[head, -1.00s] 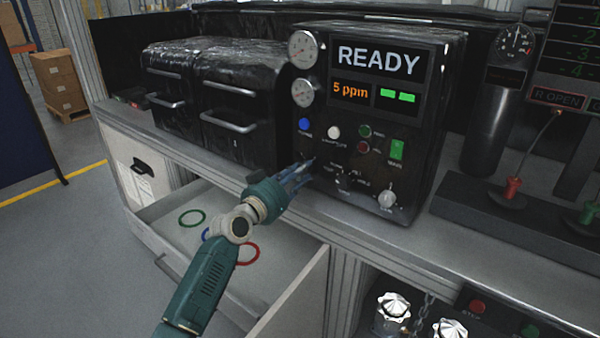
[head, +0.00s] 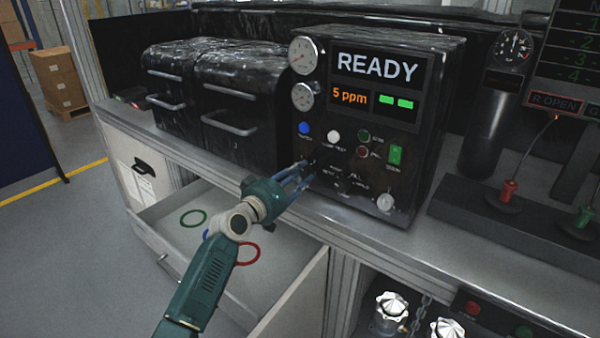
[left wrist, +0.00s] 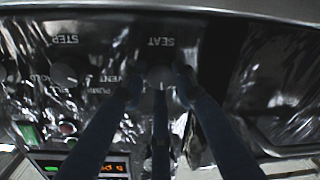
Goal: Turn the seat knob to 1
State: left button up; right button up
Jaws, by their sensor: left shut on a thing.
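The black control box (head: 400,150) has a READY display and a row of knobs low on its front. My left gripper (head: 309,173) reaches the lower left of this face, its blue fingers closed around the seat knob. In the left wrist view the seat knob (left wrist: 160,76) sits between the fingertips, next to the upside-down SEAT label. A pale pointer mark shows on it; the number it points to is not readable. In the head view the fingers mostly hide this knob. The STEP selector knob (head: 345,185) is just to the right, untouched. My right gripper is not in view.
A silver knob (head: 385,203) is at the lower right of the face. A blue button (head: 303,128) and a white button (head: 334,136) are above the fingers. Black cases with handles (head: 235,125) stand to the left. An open drawer (head: 285,275) holding rings is below my arm.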

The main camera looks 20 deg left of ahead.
pick_arm(q)
jog(key=n, duration=0.1)
jog(key=n+p, duration=0.1)
jog(key=n, duration=0.1)
jog(key=shift+a+r, duration=0.15)
jog(key=shift+r, duration=0.1)
jog(key=shift+n, duration=0.6)
jog(key=o, duration=0.9)
jog(key=shift+o, duration=1.2)
jog(key=shift+f, duration=0.15)
jog(key=shift+s, duration=0.15)
jog(key=v, duration=1.1)
jog(key=shift+s+a, duration=0.3)
